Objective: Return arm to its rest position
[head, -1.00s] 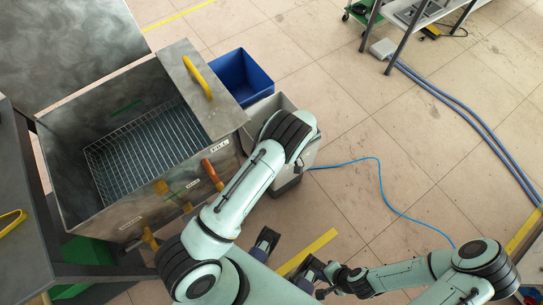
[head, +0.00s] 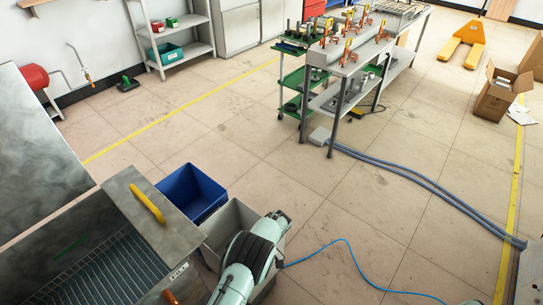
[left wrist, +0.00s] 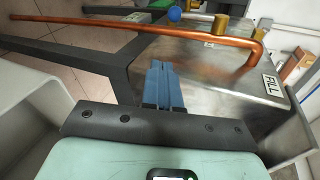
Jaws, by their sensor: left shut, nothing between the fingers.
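My left gripper (left wrist: 163,82) shows in the left wrist view, its two blue fingers together with nothing between them. It appears beside the grey metal tank (left wrist: 215,85), which carries a FILL label (left wrist: 270,86); I cannot tell the exact gap. A bent copper pipe (left wrist: 150,34) crosses that view beyond the fingers. In the head view my left arm (head: 250,255) is bent at the bottom, close to the tank (head: 75,235) and a grey bin (head: 228,222); its gripper is out of that picture. My right gripper is not in view.
A blue bin (head: 190,192) stands behind the grey bin. A yellow handle (head: 147,201) is on the tank's lid. A blue cable (head: 350,252) lies on the floor. A workbench with red clamps (head: 345,75) stands farther back. The floor between is mostly clear.

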